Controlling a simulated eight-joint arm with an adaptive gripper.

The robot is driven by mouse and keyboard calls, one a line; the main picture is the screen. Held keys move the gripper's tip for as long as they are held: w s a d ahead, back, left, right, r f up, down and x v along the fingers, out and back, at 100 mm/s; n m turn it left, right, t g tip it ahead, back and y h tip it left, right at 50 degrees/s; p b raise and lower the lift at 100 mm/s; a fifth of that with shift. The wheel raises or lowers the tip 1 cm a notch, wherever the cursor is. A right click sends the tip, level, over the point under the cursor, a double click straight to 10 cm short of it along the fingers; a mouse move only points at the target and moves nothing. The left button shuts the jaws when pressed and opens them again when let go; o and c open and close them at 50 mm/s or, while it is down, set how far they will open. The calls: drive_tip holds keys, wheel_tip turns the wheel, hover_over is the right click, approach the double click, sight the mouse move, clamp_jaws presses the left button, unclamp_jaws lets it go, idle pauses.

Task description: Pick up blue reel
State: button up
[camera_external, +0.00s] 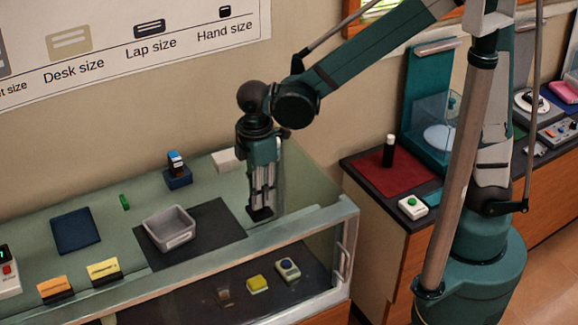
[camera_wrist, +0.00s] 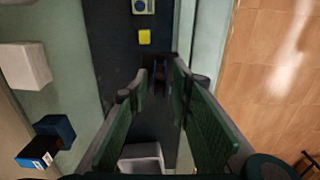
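I cannot be sure which thing is the blue reel. A small blue, black and red piece (camera_external: 176,160) stands on a dark blue holder (camera_external: 179,178) on the counter; in the wrist view this piece (camera_wrist: 36,153) is at lower left. A pale block with a round blue top (camera_external: 288,266) sits in the display case; it is cut off at the top of the wrist view (camera_wrist: 143,5).
A grey bin (camera_external: 169,238) stands on the dark mat (camera_external: 218,222). A yellow block (camera_external: 257,284) and a dim brownish item (camera_external: 224,297) are in the case. A white block (camera_external: 227,160) lies behind my gripper. The case's frame (camera_external: 343,212) rises at its right.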

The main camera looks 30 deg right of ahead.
clamp_jaws()
drive_tip(key=shift+r, duration=0.15)
drive_tip(key=shift+r, duration=4.9)
